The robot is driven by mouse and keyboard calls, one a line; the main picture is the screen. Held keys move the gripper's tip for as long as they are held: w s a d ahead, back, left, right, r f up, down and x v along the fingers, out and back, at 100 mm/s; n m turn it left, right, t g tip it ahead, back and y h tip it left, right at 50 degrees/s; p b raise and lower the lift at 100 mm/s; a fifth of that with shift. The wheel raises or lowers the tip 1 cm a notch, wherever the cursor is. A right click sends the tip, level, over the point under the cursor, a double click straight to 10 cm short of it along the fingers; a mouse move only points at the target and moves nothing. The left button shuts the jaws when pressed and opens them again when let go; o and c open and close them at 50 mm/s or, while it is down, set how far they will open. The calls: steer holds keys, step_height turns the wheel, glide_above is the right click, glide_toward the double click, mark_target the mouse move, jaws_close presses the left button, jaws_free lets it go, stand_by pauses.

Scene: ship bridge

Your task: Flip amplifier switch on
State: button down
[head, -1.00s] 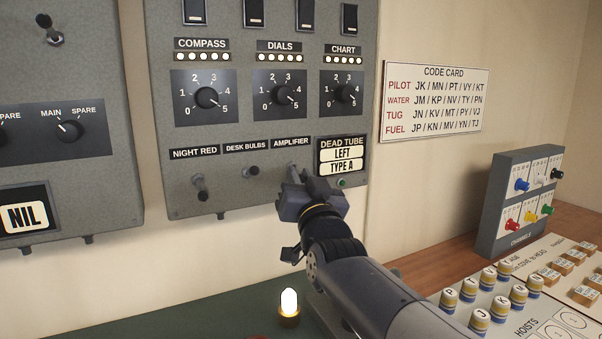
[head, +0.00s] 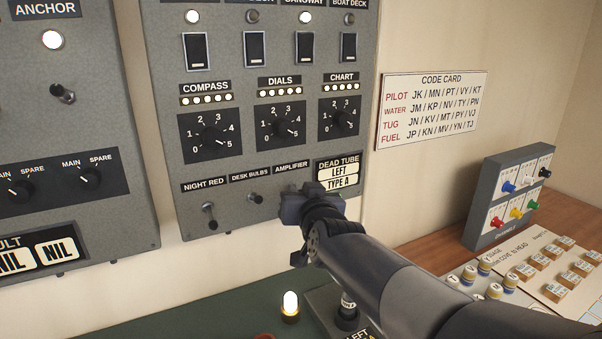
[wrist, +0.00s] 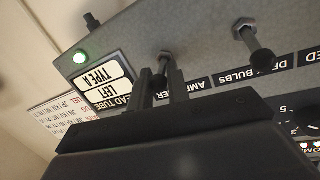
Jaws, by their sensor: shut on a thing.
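The amplifier switch (wrist: 165,62) is a small metal toggle on the grey panel, under the AMPLIFIER label (head: 291,167). My gripper (head: 306,196) is in front of this switch in the head view and hides it. In the wrist view, which is turned nearly upside down, the two dark fingers of my gripper (wrist: 160,80) are at the toggle and shut on it. Part of the toggle is hidden by the fingers, so I cannot tell its position clearly. A green lamp (wrist: 82,57) glows beside the DEAD TUBE plate (head: 339,175).
The desk bulbs switch (head: 255,199) and night red switch (head: 209,211) are left of my gripper. Dials (head: 279,126) sit above. A small lit lamp (head: 290,305) stands on the green desk below. A channels box (head: 486,185) and button console are to the right.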

steer(key=shift+r+g+p, duration=0.6)
steer(key=shift+g+p, duration=0.1)
steer(key=shift+p, duration=2.45)
steer(key=shift+w+a+f+g+h+p, duration=0.1)
steer(key=shift+f+g+h+p, duration=0.15)
steer(key=shift+p, duration=1)
steer(key=c, duration=1.4)
jaws_free()
steer(key=shift+r, duration=0.15)
steer(key=p+v, duration=0.1)
steer(key=v, duration=0.9)
steer(key=shift+s+p, duration=0.3)
steer(key=shift+p, duration=0.1)
steer(key=shift+r, duration=0.1)
steer(key=shift+w, duration=0.15)
